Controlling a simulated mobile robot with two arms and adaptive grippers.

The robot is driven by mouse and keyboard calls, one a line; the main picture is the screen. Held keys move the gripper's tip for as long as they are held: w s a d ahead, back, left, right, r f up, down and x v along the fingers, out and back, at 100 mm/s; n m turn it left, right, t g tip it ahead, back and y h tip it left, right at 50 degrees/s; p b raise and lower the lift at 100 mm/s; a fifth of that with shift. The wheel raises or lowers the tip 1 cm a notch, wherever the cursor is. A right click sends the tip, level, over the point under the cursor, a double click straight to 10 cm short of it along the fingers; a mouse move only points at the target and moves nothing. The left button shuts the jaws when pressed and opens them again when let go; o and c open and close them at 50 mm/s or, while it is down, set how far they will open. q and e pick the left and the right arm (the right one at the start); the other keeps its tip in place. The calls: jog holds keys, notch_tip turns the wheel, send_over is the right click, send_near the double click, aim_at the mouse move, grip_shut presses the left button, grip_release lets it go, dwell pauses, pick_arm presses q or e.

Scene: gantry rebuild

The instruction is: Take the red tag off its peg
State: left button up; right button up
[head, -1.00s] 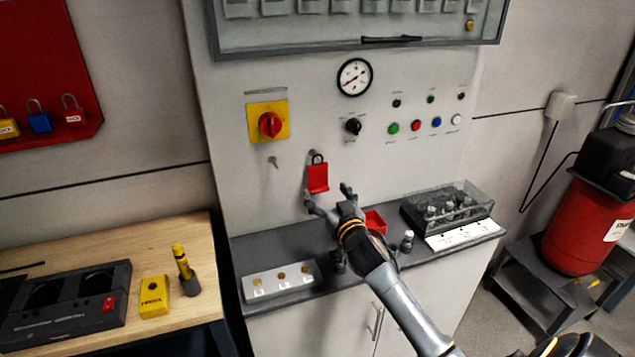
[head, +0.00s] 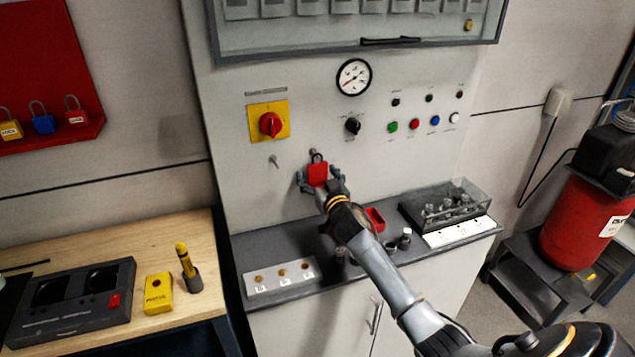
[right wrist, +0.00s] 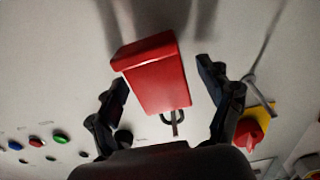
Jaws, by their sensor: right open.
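The red tag (head: 317,173) hangs by its dark loop from a peg (head: 315,154) on the grey panel, below the yellow and red rotary switch. My right gripper (head: 319,181) is open, with one finger on each side of the tag. In the right wrist view the red tag (right wrist: 155,78) lies between the two spread fingers of the right gripper (right wrist: 165,90), with visible gaps on both sides. Its loop and the peg tip (right wrist: 174,122) show near the palm. My left gripper is not in view.
A rotary switch (head: 270,124) and a small key-like part (head: 274,161) are on the panel to the left. A wooden bench (head: 180,232) stands at left.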

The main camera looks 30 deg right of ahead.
jog(key=c, duration=1.3)
jog(key=shift+r, duration=0.15)
